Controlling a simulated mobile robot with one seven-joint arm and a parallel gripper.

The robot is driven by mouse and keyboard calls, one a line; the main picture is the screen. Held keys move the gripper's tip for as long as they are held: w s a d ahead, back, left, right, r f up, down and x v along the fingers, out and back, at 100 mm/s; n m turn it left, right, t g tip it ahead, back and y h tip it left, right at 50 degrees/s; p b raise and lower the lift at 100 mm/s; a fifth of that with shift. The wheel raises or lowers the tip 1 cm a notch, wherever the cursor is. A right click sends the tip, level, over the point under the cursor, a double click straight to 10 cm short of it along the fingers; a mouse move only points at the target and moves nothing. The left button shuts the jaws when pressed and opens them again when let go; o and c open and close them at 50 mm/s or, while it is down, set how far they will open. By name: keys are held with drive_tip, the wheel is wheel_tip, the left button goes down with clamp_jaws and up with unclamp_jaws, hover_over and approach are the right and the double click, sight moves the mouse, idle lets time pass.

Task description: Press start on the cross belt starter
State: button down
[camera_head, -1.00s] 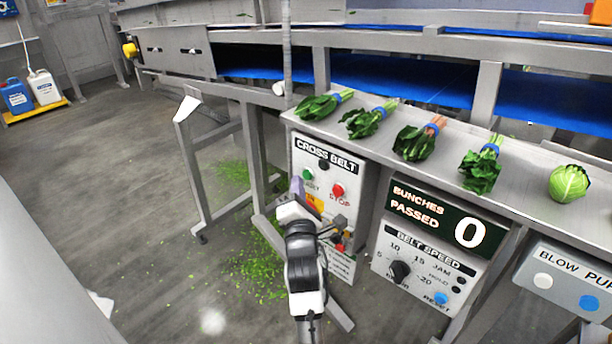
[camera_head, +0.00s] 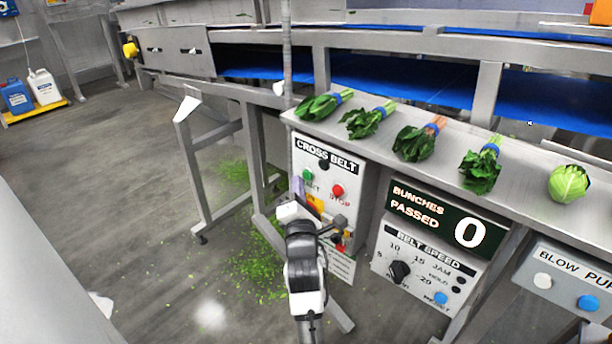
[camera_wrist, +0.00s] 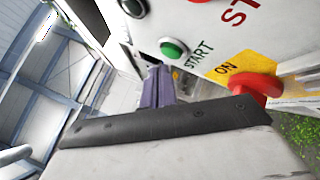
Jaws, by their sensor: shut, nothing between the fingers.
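The cross belt starter (camera_head: 350,172) is a pale box under the steel shelf. Its green start button (camera_head: 308,174) sits upper left, with the red stop button (camera_head: 337,191) to its right. My gripper (camera_head: 298,186) is shut and empty in front of the box's left side, just below the green button. In the wrist view, the purple fingers (camera_wrist: 154,84) point toward the panel, and the green button (camera_wrist: 173,48) shows just beyond and right of their tips. I see no clear contact. A red knob (camera_wrist: 255,88) on a yellow plate is partly hidden by the wrist's dark edge.
Several bunches of greens (camera_head: 415,142) and a round lettuce (camera_head: 569,183) lie on the shelf (camera_head: 530,180) above. The belt speed box (camera_head: 425,268) and bunches passed display (camera_head: 440,222) stand to the right. Steel frame legs (camera_head: 196,185) are left; green scraps litter the floor.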

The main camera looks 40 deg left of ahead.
drive_tip(key=shift+w, duration=0.15)
drive_tip(key=shift+w, duration=0.25)
drive_tip(key=shift+w+d, duration=0.1)
drive_tip(key=shift+w, duration=0.4)
idle(0.5)
drive_tip(key=shift+s, duration=0.9)
drive_tip(key=shift+s+a, duration=0.15)
drive_tip(key=shift+s, duration=1.1)
drive_tip(key=shift+s+a, duration=0.1)
drive_tip(key=shift+s, duration=1.15)
